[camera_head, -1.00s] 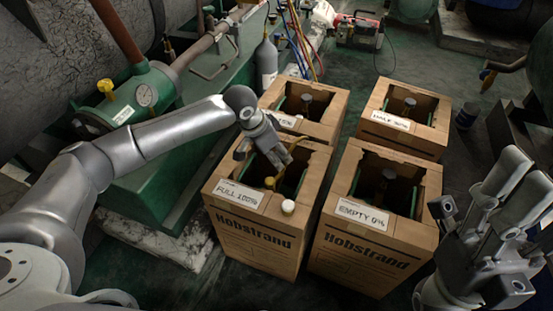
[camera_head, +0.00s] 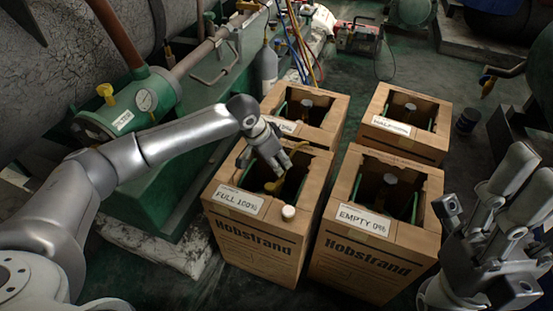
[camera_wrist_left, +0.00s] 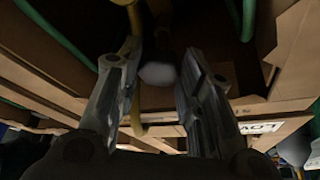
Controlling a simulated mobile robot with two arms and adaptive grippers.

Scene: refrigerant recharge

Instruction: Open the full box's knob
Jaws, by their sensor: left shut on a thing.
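The full box (camera_head: 255,240) is the front left carton, marked FULL 100%, with an open top. My left gripper (camera_head: 278,170) reaches down into its opening. Its fingers are shut on the full box's knob, which the gripper largely hides in the head view. A yellow valve part (camera_head: 274,186) shows just below the fingers. In the left wrist view, a pale round thing shows between the two fingers (camera_wrist_left: 160,85); I cannot tell for sure whether it is the knob. My right gripper (camera_head: 487,245) is empty, its fingers spread, at the right edge of the head view.
The EMPTY 0% box (camera_head: 370,265) stands just right of the full box. Two more open boxes (camera_head: 325,108) (camera_head: 405,148) stand behind. Green machinery (camera_head: 170,170) lies to the left.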

